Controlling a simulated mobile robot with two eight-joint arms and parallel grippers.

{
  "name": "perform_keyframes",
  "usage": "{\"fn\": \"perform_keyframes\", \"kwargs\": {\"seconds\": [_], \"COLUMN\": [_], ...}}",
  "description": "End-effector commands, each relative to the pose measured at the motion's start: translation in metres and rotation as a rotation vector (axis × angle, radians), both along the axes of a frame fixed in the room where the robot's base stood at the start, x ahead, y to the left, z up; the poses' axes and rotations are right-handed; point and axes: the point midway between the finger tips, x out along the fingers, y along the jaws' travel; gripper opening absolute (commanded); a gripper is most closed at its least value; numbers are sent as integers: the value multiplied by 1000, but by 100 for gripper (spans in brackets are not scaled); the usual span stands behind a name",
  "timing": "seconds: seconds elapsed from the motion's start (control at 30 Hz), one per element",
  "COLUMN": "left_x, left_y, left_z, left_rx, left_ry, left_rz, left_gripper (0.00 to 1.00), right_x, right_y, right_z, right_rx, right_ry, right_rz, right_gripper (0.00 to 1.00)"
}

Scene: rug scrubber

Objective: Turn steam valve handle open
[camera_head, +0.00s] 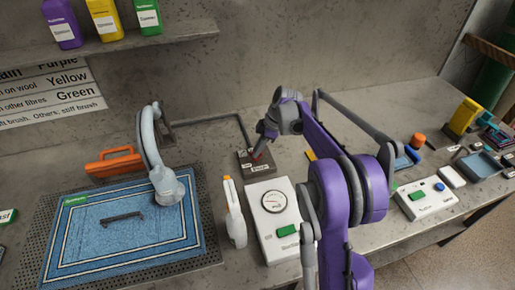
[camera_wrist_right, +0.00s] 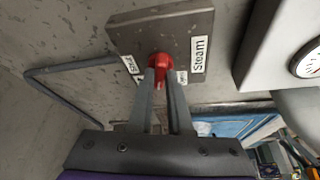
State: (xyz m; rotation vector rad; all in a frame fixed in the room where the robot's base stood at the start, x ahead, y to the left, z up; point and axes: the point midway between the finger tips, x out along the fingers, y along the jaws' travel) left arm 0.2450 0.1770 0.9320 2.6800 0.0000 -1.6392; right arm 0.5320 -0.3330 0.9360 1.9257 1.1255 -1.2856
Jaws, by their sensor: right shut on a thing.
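In the right wrist view the box (camera_wrist_right: 140,33) carries a "Steam" label, a "Shut" label on the left and a partly covered label on the right. My right gripper (camera_head: 260,148) is above the box; in the wrist view its fingers (camera_wrist_right: 161,82) are shut on the red valve handle (camera_wrist_right: 159,61). The fingers hide part of the handle, so its exact angle is hard to tell. My left gripper is not in view.
Left are a blue rug (camera_head: 110,240), a grey hose-like tool (camera_head: 155,155) and an orange brush (camera_head: 113,162). Bottles line a shelf (camera_head: 130,46).

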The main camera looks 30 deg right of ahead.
Motion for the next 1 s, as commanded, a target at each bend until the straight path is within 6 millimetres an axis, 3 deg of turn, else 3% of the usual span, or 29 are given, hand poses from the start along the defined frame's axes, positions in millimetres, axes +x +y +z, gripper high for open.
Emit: {"fn": "perform_keyframes", "kwargs": {"seconds": [0.4,1.0], "left_x": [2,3], "left_y": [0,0], "left_z": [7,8], "left_rx": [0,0], "left_ry": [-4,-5], "left_rz": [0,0], "left_gripper": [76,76], "right_x": [2,2], "right_y": [-1,-1], "right_z": [0,0], "right_rx": [-1,-2], "right_ry": [0,0], "right_rz": [239,294], "right_gripper": [0,0]}}
